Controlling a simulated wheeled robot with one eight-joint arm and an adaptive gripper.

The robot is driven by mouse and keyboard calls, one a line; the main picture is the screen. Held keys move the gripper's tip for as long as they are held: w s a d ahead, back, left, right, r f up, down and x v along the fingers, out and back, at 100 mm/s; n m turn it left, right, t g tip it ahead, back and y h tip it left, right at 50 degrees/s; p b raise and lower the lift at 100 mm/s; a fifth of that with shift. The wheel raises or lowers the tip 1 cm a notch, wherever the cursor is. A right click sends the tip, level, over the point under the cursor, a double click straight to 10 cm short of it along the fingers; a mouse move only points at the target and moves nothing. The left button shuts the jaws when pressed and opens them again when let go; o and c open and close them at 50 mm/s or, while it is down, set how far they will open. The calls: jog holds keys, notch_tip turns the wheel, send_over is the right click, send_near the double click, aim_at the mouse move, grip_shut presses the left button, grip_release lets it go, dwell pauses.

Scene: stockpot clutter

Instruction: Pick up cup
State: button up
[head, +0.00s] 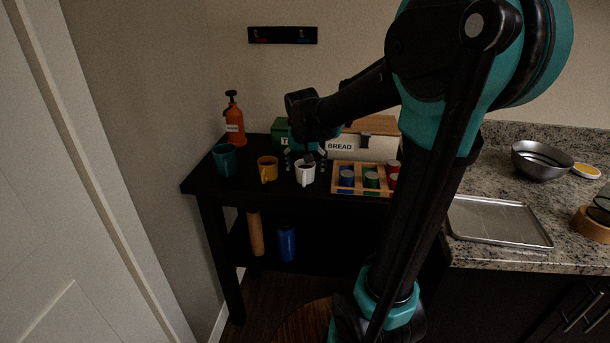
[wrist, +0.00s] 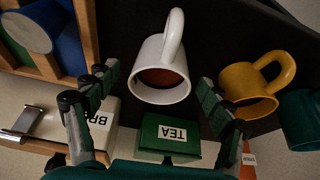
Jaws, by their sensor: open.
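A white cup (head: 305,175) with a handle stands on the black side table (head: 205,184). In the wrist view the white cup (wrist: 163,85) shows a brown inside, and its handle points to the top of the picture. My gripper (head: 305,160) is just above and behind the white cup; in the wrist view its open fingers (wrist: 158,78) stand on either side of the cup, with gaps. A yellow mug (head: 267,170) and a teal cup (head: 225,160) stand to its left in the head view.
A wooden crate (head: 343,188) with several cans stands close to the right of the white cup. A green TEA box (head: 281,131), a BREAD box (head: 362,147) and an orange bottle (head: 234,122) stand behind. The granite counter is farther right.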

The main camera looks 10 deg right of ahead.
jog(key=c, duration=1.4)
jog(key=shift+r, duration=0.2)
